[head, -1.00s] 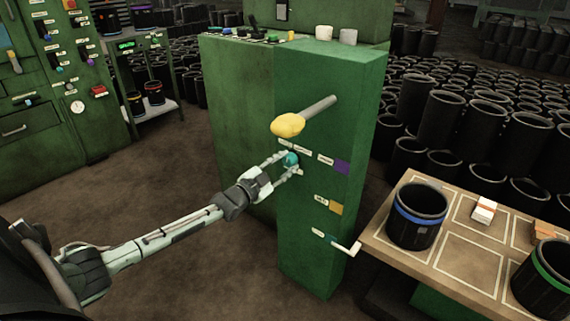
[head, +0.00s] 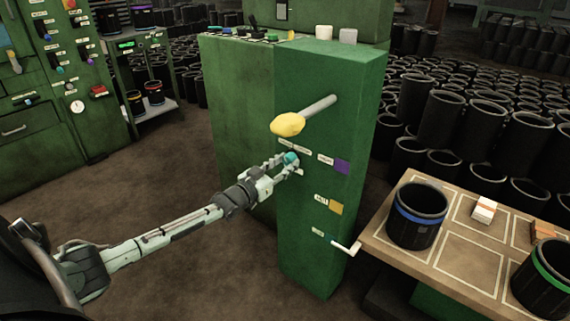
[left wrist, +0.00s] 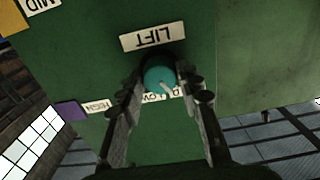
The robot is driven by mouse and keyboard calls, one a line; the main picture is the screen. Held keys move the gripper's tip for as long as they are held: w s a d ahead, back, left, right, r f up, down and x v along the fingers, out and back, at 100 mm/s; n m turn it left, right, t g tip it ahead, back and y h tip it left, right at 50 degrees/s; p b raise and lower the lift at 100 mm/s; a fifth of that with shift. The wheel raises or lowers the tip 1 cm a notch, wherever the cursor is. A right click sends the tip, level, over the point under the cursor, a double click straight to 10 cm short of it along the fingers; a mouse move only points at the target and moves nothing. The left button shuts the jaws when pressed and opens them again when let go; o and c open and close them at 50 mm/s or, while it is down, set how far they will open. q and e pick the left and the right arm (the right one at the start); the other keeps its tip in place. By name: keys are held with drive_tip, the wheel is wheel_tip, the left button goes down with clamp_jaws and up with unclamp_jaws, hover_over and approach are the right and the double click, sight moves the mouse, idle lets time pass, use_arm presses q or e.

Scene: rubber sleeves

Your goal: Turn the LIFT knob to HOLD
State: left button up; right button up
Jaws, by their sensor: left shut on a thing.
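The teal LIFT knob (head: 291,157) sits on the front of the green machine column (head: 320,110), below the yellow-ended lever. My left gripper (head: 292,166) is shut on it, with one finger on each side. In the left wrist view the knob (left wrist: 158,74) lies between the two fingertips (left wrist: 160,80). Its pale pointer mark slants to the lower right there. The LIFT label (left wrist: 155,38) shows upside down in that view. The lettering beyond the knob (left wrist: 165,97) is partly hidden; "LOW" seems to show on it. My right gripper is out of view.
The yellow-ended lever (head: 288,125) juts out just above my left gripper. A purple patch (head: 342,167), an orange patch (head: 336,208) and a small white crank (head: 346,248) are to the right and below. A table (head: 455,252) with black sleeves stands at the right.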

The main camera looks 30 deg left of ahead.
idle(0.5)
use_arm(q)
drive_tip(key=o, duration=1.2)
drive_tip(key=shift+c, duration=0.2)
drive_tip(key=shift+s, duration=0.1)
drive_tip(key=s, duration=1.2)
drive_tip(key=shift+a, duration=0.45)
drive_tip(key=shift+w, duration=0.1)
